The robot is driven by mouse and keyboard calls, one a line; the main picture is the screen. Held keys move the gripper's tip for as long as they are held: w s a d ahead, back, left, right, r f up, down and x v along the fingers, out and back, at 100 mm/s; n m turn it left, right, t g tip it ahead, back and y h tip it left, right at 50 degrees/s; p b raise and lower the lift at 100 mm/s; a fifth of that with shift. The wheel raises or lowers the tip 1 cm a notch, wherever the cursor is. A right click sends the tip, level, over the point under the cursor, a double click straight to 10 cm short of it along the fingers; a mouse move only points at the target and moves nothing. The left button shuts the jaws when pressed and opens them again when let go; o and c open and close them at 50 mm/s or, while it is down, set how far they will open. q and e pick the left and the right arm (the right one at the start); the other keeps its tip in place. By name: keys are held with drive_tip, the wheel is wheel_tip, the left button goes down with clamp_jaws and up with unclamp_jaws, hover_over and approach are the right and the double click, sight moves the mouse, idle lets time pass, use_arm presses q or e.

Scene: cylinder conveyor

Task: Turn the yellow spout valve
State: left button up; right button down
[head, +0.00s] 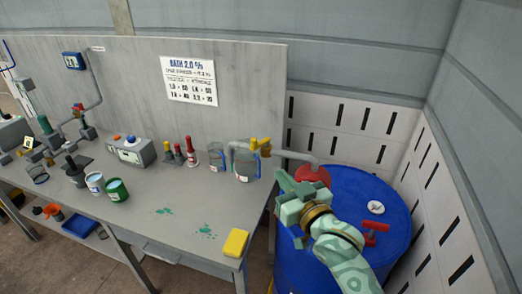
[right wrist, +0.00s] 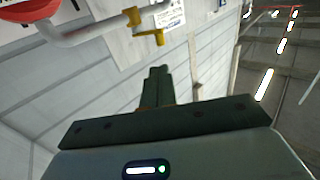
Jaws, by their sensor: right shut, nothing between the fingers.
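The yellow spout valve (head: 262,144) sits on a grey pipe (head: 298,156) above the table's right end. In the right wrist view the valve (right wrist: 148,40) shows at the top, beyond and left of the fingertips. My right gripper (head: 282,178) is pale green, shut and empty. It is in front of the pipe, to the right of and lower in the picture than the valve, with a visible gap between them. Its fingers (right wrist: 157,78) lie together in the wrist view. My left gripper is not in view.
A clear jug (head: 244,166) stands under the spout, with another clear jug (head: 216,157) to its left. A blue drum (head: 362,200) with a red fitting (head: 313,174) is behind my right gripper. A yellow sponge (head: 236,242) lies near the table's front edge.

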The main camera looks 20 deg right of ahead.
sight(256, 144)
drive_tip(key=w, duration=0.4)
drive_tip(key=w+a, duration=0.1)
drive_tip(key=w, duration=0.3)
drive_tip(key=w+a, duration=0.1)
drive_tip(key=w, duration=0.3)
drive_tip(key=shift+w+a, duration=0.1)
drive_tip(key=shift+w, duration=0.15)
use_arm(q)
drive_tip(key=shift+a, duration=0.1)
